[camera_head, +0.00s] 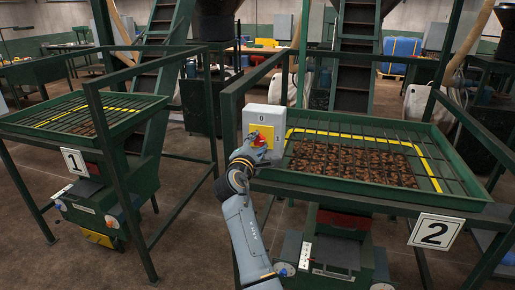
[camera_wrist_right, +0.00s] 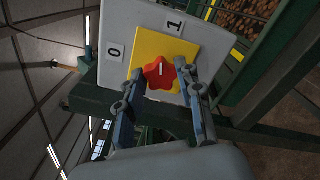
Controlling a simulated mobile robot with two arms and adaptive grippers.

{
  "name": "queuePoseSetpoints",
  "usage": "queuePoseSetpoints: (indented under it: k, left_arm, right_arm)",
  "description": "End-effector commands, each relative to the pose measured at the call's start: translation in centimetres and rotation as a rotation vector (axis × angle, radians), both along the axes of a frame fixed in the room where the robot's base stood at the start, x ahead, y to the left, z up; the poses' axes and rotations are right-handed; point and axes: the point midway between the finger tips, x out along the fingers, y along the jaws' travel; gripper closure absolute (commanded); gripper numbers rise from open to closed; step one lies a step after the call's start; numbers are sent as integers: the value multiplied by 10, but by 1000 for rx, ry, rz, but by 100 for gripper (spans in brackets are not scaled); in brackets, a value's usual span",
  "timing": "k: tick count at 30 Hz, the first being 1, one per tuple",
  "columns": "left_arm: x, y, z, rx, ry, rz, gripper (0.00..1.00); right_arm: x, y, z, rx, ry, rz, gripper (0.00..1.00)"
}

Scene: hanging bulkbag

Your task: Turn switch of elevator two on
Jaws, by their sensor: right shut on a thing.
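The switch box of elevator two (camera_head: 278,115) is light grey and fixed to the green frame, with a "0" label at its top. In the right wrist view, the box (camera_wrist_right: 118,30) has "0" and "1" labels beside a yellow plate (camera_wrist_right: 185,48). The red star-shaped knob (camera_wrist_right: 158,73) sits on that plate, with a short white mark on its face. It also shows in the head view (camera_head: 259,140), partly hidden by my gripper. My right gripper (camera_head: 254,146) is shut on the knob, one finger on each side (camera_wrist_right: 160,78). My left gripper is not in view.
A green hopper (camera_head: 455,190) with a grate and brown lumps stands right of the box, above a "2" sign (camera_head: 435,231). A similar hopper with a "1" sign (camera_head: 75,162) is at left. Green rails (camera_head: 225,130) run close to my right arm. Brown floor lies between the hoppers.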

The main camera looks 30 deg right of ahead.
Motion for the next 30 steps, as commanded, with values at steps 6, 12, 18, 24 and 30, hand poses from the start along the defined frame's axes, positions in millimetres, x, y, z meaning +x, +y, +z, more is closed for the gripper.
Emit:
queuePoseSetpoints:
  k: [6, 12, 18, 24, 30]
  left_arm:
    - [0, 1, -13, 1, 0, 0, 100]
    - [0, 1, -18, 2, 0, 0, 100]
    - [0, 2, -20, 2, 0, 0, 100]
    - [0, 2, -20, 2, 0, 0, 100]
    - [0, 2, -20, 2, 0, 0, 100]
  right_arm:
    - [0, 0, -1, 97, -117, 0, 96]
    - [0, 0, -1, 155, -184, 0, 96]
    - [0, 0, 0, 183, -217, 0, 96]
    - [0, 0, 1, 190, -227, 0, 96]
    - [0, 0, 1, 190, -227, 0, 96]
